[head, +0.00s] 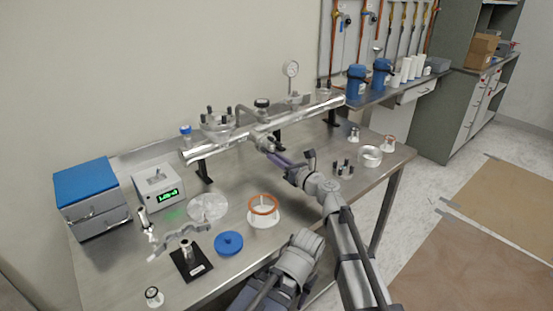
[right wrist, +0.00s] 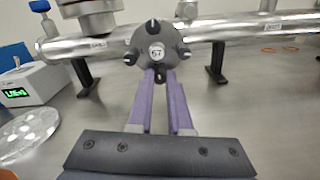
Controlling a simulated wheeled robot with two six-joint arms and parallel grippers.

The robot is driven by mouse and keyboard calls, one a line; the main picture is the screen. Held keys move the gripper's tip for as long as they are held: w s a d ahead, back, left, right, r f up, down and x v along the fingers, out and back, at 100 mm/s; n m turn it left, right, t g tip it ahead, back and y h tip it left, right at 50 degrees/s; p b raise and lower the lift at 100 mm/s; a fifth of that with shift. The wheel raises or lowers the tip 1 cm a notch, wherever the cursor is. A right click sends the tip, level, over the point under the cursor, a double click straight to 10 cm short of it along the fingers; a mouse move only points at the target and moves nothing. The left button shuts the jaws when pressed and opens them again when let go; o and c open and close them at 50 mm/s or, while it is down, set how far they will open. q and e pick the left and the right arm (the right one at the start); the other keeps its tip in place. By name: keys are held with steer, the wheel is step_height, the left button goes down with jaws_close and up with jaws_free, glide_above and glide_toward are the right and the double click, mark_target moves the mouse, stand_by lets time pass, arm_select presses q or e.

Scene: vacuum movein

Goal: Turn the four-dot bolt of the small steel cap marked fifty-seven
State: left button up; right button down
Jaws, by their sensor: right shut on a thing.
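The small steel cap (right wrist: 144,43) marked 57 sits on the front of the long steel tube in the right wrist view, with several dark bolts around its rim. In the head view the cap (head: 263,143) is small and partly hidden by my right gripper (head: 272,153). In the right wrist view the purple fingers of my right gripper (right wrist: 161,77) reach up from below and are shut on the cap's lowest bolt (right wrist: 160,75). The dots on the bolts are too small to read. My left gripper is not in view.
The steel tube (head: 300,118) rests on black stands along the bench. A blue-topped box (head: 83,182), a display unit (head: 158,187), a blue lid (head: 229,243) and an orange ring (head: 263,204) stand left and in front. A small bolted part (head: 344,168) and a clear ring (head: 370,155) lie right.

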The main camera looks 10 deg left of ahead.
steer(key=shift+n, duration=3.1)
steer(key=c, duration=0.8)
jaws_free()
steer(key=shift+c, duration=0.2)
steer(key=shift+v, duration=3.95)
